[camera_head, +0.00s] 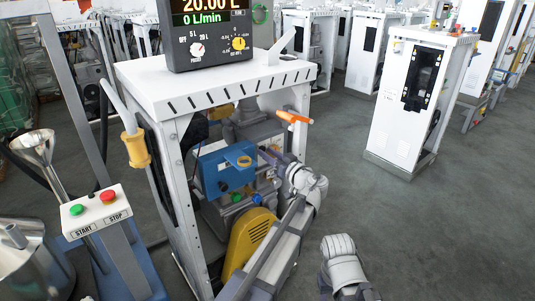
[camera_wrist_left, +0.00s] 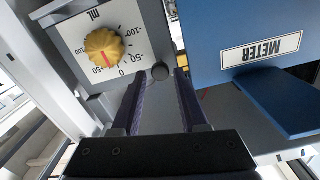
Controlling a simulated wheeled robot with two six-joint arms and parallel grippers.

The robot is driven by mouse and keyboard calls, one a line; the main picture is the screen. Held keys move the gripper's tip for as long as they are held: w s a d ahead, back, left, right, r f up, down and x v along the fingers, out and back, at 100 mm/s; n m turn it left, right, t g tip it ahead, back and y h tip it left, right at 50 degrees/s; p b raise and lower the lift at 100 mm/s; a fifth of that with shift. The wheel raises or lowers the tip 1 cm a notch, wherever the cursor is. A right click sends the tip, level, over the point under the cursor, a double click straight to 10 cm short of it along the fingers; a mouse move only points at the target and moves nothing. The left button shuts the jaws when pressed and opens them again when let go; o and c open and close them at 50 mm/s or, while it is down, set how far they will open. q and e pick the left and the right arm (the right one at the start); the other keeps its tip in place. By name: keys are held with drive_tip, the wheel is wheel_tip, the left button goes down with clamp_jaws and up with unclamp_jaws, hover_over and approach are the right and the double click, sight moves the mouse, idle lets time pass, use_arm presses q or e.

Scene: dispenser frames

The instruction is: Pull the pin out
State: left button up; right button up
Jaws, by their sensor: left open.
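A small dark round knob (camera_wrist_left: 160,72), which may be the pin head, sits at the edge of a grey panel (camera_wrist_left: 135,20) beside a yellow dial (camera_wrist_left: 103,52) with an mL scale. My left gripper (camera_wrist_left: 161,82) is open, with its two purple-grey fingers on either side of the knob. I cannot tell whether they touch it. In the head view the left gripper (camera_head: 269,155) reaches inside the white dispenser frame (camera_head: 170,90), right of the blue meter box (camera_head: 212,176). The pin cannot be made out there. My right gripper's fingers are out of view.
The blue METER box (camera_wrist_left: 240,35) is close to the right finger. An orange handle (camera_head: 293,117) sticks out above my left wrist. A yellow guard (camera_head: 249,238) is low in the frame. A START/STOP box (camera_head: 96,210) stands left.

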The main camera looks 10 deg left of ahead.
use_arm(q)
drive_tip(key=v, duration=0.7)
drive_tip(key=shift+d, duration=0.1)
drive_tip(key=s+a+f+m+g+h, duration=0.2)
drive_tip(key=s+a+f+g+h, duration=0.15)
drive_tip(key=s+f, duration=0.3)
drive_tip(key=s+a+f+m+g+h, duration=0.1)
drive_tip(key=s+a+f+g+h, duration=0.1)
drive_tip(key=s+a+f+g, duration=0.45)
drive_tip(key=s+d+f+m+h, duration=0.5)
drive_tip(key=s+d+f+h, duration=0.3)
drive_tip(key=s, duration=0.3)
drive_tip(key=s+d+r+m+p, duration=0.2)
drive_tip(key=d+r+p, duration=0.3)
drive_tip(key=r+p, duration=0.4)
drive_tip(key=s+d+r+m+g+p, duration=0.1)
drive_tip(key=d+r+p, duration=0.4)
drive_tip(key=r+p, duration=0.5)
drive_tip(key=s+m, duration=0.1)
drive_tip(key=s, duration=0.1)
drive_tip(key=shift+s+d+p, duration=0.35)
drive_tip(key=shift+p, duration=0.05)
